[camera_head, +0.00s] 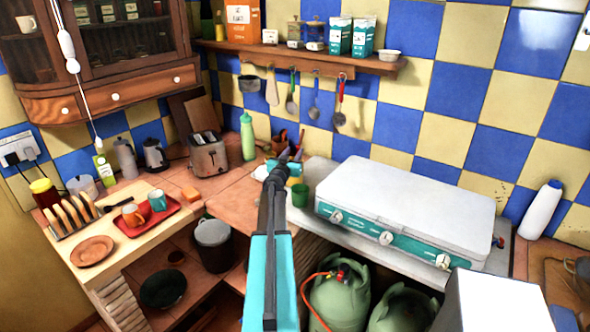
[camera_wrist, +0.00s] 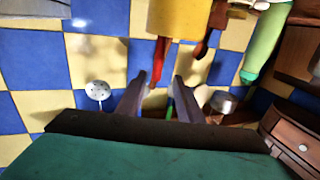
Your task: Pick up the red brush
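A red, narrow object, likely the red brush (camera_wrist: 160,62), shows in the wrist view beside a yellow cup-like container (camera_wrist: 180,18). Its far part is hidden at the cup. In the head view I cannot make it out clearly among the small items behind my gripper. My gripper (camera_head: 288,158) reaches toward the back wall in the head view. In the wrist view, the two dark fingers of my gripper (camera_wrist: 160,77) are apart, with the near end of the red object showing between or just beyond their tips. I see no contact.
A green bottle (camera_head: 247,137) and toaster (camera_head: 209,157) stand left of my gripper. A green cup (camera_head: 300,195) and white stove (camera_head: 410,205) are to the right. Utensils and a small pot (camera_head: 249,84) hang under the shelf (camera_head: 300,58) above.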

